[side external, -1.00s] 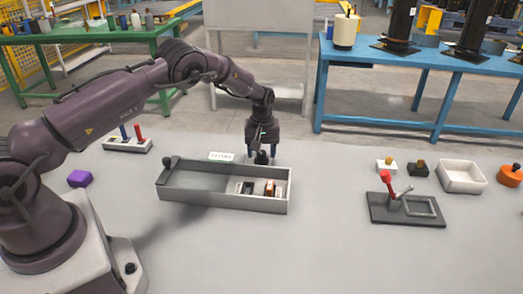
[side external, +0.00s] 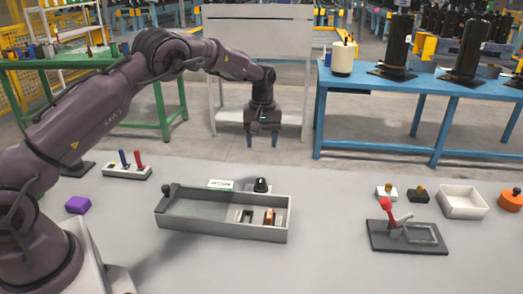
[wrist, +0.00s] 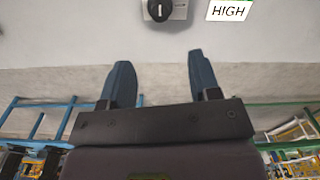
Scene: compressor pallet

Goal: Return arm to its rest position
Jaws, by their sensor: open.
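My gripper (side external: 262,138) hangs in the air beyond the far side of the grey tray (side external: 205,229), fingers pointing down, apart and empty. In the wrist view its two blue fingers (wrist: 159,66) are spread with nothing between them. A black knob (side external: 261,185) on a small grey base stands just behind the tray. The knob also shows at the top of the wrist view (wrist: 159,9), clear of the fingers. A label (wrist: 229,11) beside it reads HIGH.
The tray holds small parts at its right end. A red-handled clamp fixture (side external: 408,240), a white box (side external: 463,201), an orange part (side external: 511,200), a purple block (side external: 78,204) and a holder with red and blue handles (side external: 126,172) stand on the table. A blue bench (side external: 415,87) is behind.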

